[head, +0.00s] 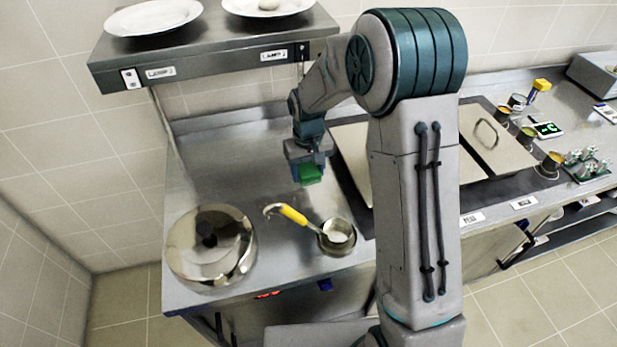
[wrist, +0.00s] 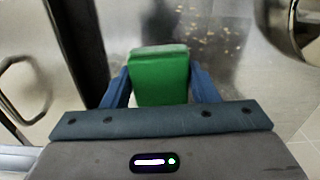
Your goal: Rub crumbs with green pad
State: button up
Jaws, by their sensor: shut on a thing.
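My gripper (wrist: 160,85) is shut on a green pad (wrist: 160,75), which sits between its two blue fingers in the wrist view. In the head view the green pad (head: 308,174) hangs below my gripper (head: 308,160), over the steel counter. I cannot tell whether the pad touches the counter. Small tan crumbs (wrist: 222,42) lie scattered on the counter beyond the pad in the wrist view. I cannot make the crumbs out in the head view.
A lidded pot (head: 210,245) stands at the counter's front left. A ladle with a yellow handle (head: 292,214) rests in a small bowl (head: 338,250). A shelf (head: 200,62) with plates (head: 153,17) hangs above. Counter (head: 225,165) behind the pot is clear.

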jog(key=b, duration=0.4)
send_over(308, 200)
jog(key=shift+f, duration=3.75)
jog(key=shift+f+b, duration=0.65)
jog(key=shift+f, duration=0.35)
